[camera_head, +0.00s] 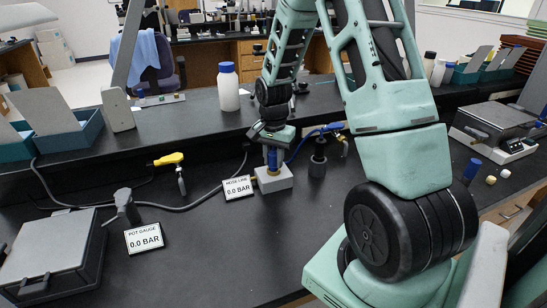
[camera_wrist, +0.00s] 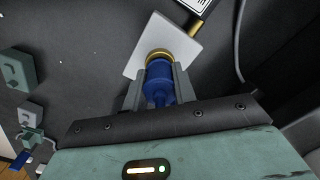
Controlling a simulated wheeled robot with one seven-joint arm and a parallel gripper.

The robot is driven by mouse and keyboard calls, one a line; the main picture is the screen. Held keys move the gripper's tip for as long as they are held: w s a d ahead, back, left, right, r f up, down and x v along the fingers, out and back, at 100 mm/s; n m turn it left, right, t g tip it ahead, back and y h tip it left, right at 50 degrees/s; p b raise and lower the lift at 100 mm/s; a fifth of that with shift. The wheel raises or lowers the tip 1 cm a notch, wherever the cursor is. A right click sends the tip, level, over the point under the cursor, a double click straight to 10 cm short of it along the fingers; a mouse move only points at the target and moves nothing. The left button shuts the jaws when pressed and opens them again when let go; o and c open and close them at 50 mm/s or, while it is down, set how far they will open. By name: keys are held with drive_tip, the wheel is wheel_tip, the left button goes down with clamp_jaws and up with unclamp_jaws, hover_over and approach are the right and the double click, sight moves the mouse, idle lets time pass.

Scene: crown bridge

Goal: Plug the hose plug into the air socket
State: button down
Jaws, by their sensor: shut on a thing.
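My gripper (camera_head: 272,148) points down over a pale grey block (camera_head: 273,181) on the dark bench. Its fingers are shut on the blue hose plug (camera_head: 272,160), which is upright above the block. In the wrist view the plug (camera_wrist: 160,80) sits between the two fingers (camera_wrist: 158,76), lined up with the brass ring of the air socket (camera_wrist: 158,53) on the block (camera_wrist: 141,58). The plug's lower end meets or overlaps the ring in view; I cannot tell how deep it sits. A gauge card by the block (camera_head: 238,188) reads 0.0 BAR.
A dark cylindrical stand (camera_head: 318,160) is close right of the block, beside a blue hose (camera_head: 305,138). A yellow-handled part (camera_head: 169,159) and a POT GAUGE card (camera_head: 144,238) reading 0.0 BAR are left. A white bottle (camera_head: 228,87) stands behind. The front middle bench is clear.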

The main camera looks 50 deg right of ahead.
drive_tip(key=shift+f, duration=0.35)
drive_tip(key=c, duration=1.1)
unclamp_jaws()
drive_tip(key=shift+o, duration=0.2)
drive_tip(key=shift+r, duration=0.15)
wheel_tip(320, 180, up, 17)
drive_tip(key=shift+r, duration=0.15)
drive_tip(key=shift+a, duration=0.1)
